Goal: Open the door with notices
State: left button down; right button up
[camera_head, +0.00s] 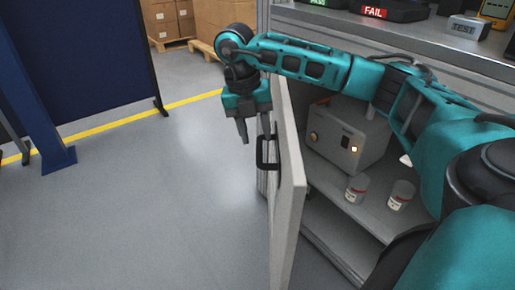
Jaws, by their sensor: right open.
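The grey cabinet door (289,170) stands swung outward, seen nearly edge-on, and the inside of the cabinet shows to its right. A black bar handle (260,155) is on the door's outer left face. No notices can be made out, as that face is turned away. My right gripper (254,132) is open at the door's outer side, by the top of the handle, pointing down. One finger is left of the handle and the other is close to the door; I cannot tell whether it touches. My left gripper is not in view.
Inside the cabinet are a grey safe-like box (346,138) and two small jars (356,188) on a shelf (375,225). Bins marked FAIL (375,12) and a TEST box (463,28) stand on top. Cardboard boxes (215,18) are behind. Floor left of the door is clear.

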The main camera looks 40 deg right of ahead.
aim_at(259, 148)
jog(key=shift+s+d+f+b, duration=0.1)
jog(key=shift+f+b, duration=0.05)
jog(key=shift+f, duration=0.7)
jog(key=shift+s+d+f+b, duration=0.1)
jog(key=shift+f+b, duration=0.05)
jog(key=shift+f, duration=0.7)
grip_shut()
